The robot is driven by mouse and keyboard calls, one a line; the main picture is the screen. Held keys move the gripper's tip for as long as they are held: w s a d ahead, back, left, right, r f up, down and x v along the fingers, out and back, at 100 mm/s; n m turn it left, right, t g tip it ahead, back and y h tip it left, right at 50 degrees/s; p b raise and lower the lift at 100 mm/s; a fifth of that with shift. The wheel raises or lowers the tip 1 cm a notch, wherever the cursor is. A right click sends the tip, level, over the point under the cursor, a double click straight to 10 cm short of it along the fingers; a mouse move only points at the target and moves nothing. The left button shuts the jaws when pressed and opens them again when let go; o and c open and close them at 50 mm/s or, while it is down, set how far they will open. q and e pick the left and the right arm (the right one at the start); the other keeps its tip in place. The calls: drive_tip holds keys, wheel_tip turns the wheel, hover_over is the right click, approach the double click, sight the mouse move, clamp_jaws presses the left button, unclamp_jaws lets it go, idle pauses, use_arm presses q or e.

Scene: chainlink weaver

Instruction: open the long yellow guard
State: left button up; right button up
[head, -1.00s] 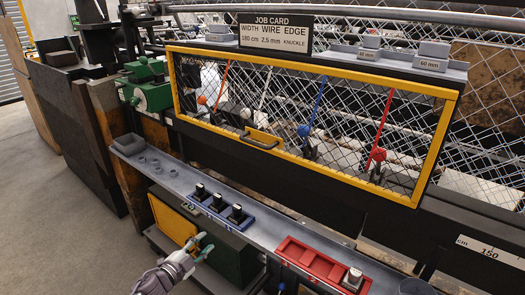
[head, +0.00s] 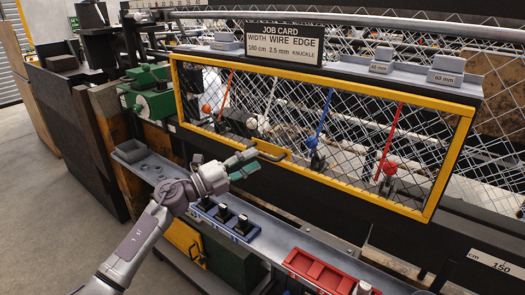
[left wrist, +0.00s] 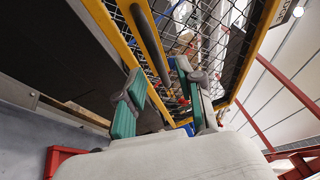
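The long yellow guard (head: 452,162) is a yellow-framed mesh panel across the front of the machine, and it is closed. Its dark bar handle (head: 272,156) sits on the lower frame, left of the middle. My left gripper (head: 243,165) is at the left end of this handle, with its fingers apart. In the left wrist view the two green-padded fingers (left wrist: 158,88) point up at the guard, with the dark handle (left wrist: 150,40) beyond and between them. I cannot tell whether they touch it. My right gripper is not in view.
Below the guard runs a grey shelf (head: 275,248) with a blue block of black knobs (head: 223,217) and a red tray (head: 330,273). Colored levers (head: 387,145) stand behind the mesh. A job card (head: 280,42) and labeled grey blocks (head: 445,78) are above the guard.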

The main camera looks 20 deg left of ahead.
sight(262, 156)
use_arm(q)
drive_tip(key=x, duration=0.4)
clamp_jaws()
drive_tip(key=shift+p, duration=0.3)
